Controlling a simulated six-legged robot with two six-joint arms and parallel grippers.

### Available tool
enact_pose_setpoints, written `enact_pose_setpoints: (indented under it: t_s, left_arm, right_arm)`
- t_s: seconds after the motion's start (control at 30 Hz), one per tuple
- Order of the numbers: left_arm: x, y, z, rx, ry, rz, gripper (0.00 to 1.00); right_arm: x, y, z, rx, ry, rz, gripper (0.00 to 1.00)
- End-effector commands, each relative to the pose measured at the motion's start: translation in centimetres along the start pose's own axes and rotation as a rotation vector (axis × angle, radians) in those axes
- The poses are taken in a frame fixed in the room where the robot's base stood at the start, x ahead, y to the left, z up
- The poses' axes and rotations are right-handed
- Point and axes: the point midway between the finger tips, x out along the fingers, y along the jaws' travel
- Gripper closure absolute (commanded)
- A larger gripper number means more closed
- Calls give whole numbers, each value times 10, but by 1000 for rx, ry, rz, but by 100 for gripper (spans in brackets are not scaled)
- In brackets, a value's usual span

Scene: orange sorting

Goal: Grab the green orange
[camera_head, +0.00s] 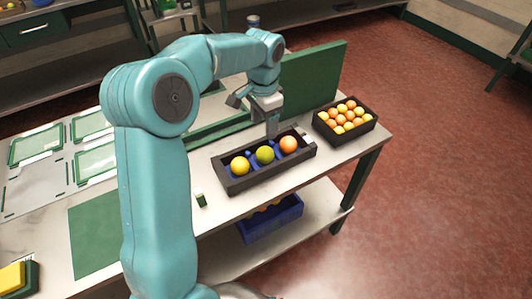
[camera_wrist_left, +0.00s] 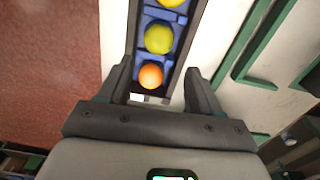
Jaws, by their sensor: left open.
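The green orange (camera_head: 265,154) sits in the middle of a dark tray (camera_head: 230,187) with blue holders. A yellow-orange one (camera_head: 240,165) is on its left and an orange one (camera_head: 288,144) on its right. My left gripper (camera_head: 271,130) is above the tray's back side, pointing down. In the left wrist view my left gripper (camera_wrist_left: 160,80) is open and empty, its fingers on either side of the tray. There the orange fruit (camera_wrist_left: 150,74) lies nearest between the fingers, and the green orange (camera_wrist_left: 158,38) lies just beyond it. My right gripper is not in view.
A dark crate (camera_head: 325,134) full of oranges stands at the table's right end. A green panel (camera_head: 313,75) stands behind the tray. A blue bin (camera_head: 270,224) sits on the lower shelf.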

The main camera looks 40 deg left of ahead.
Motion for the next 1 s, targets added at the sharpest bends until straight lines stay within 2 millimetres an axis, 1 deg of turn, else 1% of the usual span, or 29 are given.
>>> enact_pose_setpoints:
  t_s: [0.03,0.1,0.2,0.3,0.47,0.7,0.8,1.0]
  left_arm:
    - [14,1,2,0,-5,3,36]
    - [29,1,2,-1,-5,2,36]
    - [46,1,1,0,-4,1,36]
    - [57,1,0,0,-2,0,36]
    - [69,0,-2,0,-3,1,36]
    - [106,0,-6,-1,-3,1,36]
    - [112,-1,-6,-1,-1,0,36]
    - [113,-1,-6,-1,0,-1,36]
  right_arm:
    - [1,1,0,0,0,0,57]
    - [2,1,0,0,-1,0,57]
    - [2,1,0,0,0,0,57]
    - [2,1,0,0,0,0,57]
    - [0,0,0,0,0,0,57]
    - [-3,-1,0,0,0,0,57]
    - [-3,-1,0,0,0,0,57]
    - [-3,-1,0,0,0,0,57]
